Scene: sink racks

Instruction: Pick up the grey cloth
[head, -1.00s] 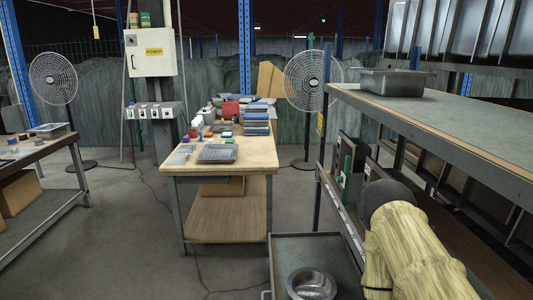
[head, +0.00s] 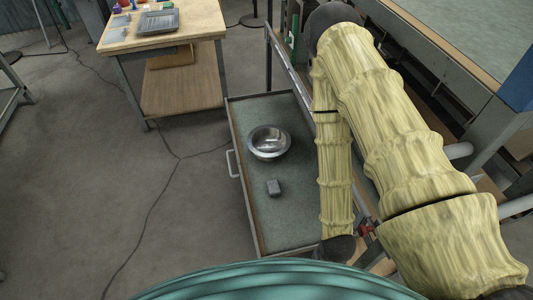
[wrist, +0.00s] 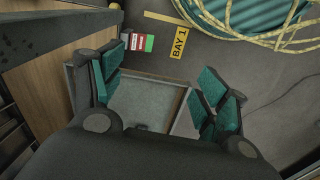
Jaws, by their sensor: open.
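A small dark grey folded-looking piece, which I take to be the grey cloth (head: 273,187), lies in the open drawer (head: 290,226) in the head view. It lies in front of a shiny metal bowl (head: 268,143), apart from it. My gripper (wrist: 160,90) is open in the wrist view, its teal-padded fingers wide apart with the drawer's floor seen between them. Nothing is held. A small dark shape at the lower edge of that floor is partly hidden by my gripper's body, and I cannot tell what it is. In the head view the fingers are not clearly seen.
The drawer has raised walls and a handle (head: 231,164) on its left. A wooden table (head: 180,90) with a grey tray (head: 158,22) stands behind left. A workbench (head: 450,30) is at the right. Boxes (wrist: 137,42) and a "BAY 1" floor sign (wrist: 180,43) show in the wrist view.

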